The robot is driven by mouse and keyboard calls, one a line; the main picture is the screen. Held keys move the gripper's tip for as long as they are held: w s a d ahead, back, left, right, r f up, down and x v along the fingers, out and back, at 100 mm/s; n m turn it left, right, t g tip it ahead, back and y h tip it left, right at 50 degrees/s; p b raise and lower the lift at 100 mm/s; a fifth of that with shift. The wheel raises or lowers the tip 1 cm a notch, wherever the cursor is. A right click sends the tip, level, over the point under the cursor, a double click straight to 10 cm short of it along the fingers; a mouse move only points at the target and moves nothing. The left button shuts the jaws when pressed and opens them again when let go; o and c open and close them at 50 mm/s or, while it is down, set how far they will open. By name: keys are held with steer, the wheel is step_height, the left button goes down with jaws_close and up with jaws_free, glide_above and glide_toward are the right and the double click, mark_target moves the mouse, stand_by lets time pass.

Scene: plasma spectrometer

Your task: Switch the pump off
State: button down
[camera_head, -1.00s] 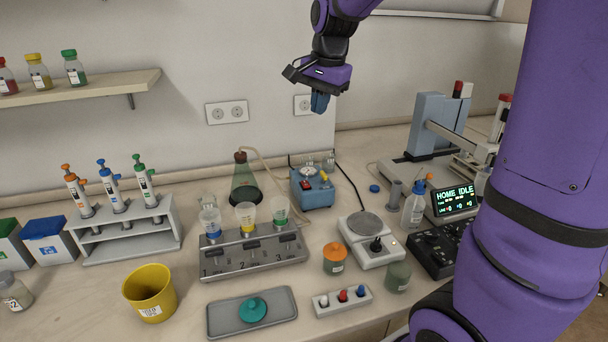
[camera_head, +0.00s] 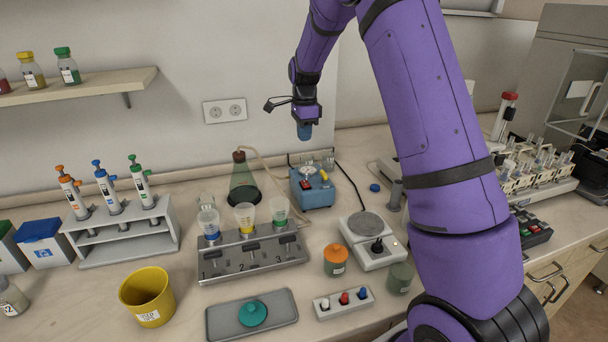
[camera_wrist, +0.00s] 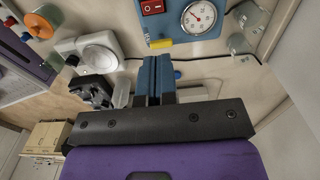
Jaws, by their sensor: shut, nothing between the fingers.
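The pump is a blue box (camera_head: 312,194) at the back of the bench, below the wall sockets. In the wrist view the pump (camera_wrist: 172,32) shows at the top, with a red rocker switch (camera_wrist: 153,7), a round white gauge (camera_wrist: 199,17) and a yellow lever (camera_wrist: 160,43). I cannot tell which way the switch is set. My gripper (camera_head: 304,132) is in the air above the pump, apart from it, pointing down. Its blue fingers (camera_wrist: 155,75) are shut together and hold nothing.
A flask (camera_head: 244,182) with a hose stands left of the pump. A filter rack (camera_head: 255,257) with cups is in front. A hotplate (camera_head: 370,252) and an orange-lidded jar (camera_head: 335,260) stand at front right. A black cable runs behind the pump. The air around my gripper is clear.

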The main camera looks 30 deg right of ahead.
mark_target(306, 183)
steer(key=shift+w+f, duration=0.1)
steer(key=shift+f, duration=0.05)
step_height(306, 183, down, 14)
stand_by(0.9)
steer(key=shift+f, duration=0.2)
stand_by(0.3)
steer(key=shift+s+r, duration=0.1)
steer(key=shift+s, duration=0.1)
steer(key=shift+s+a+r, duration=0.1)
steer(key=shift+s+r, duration=0.15)
steer(key=shift+s, duration=0.25)
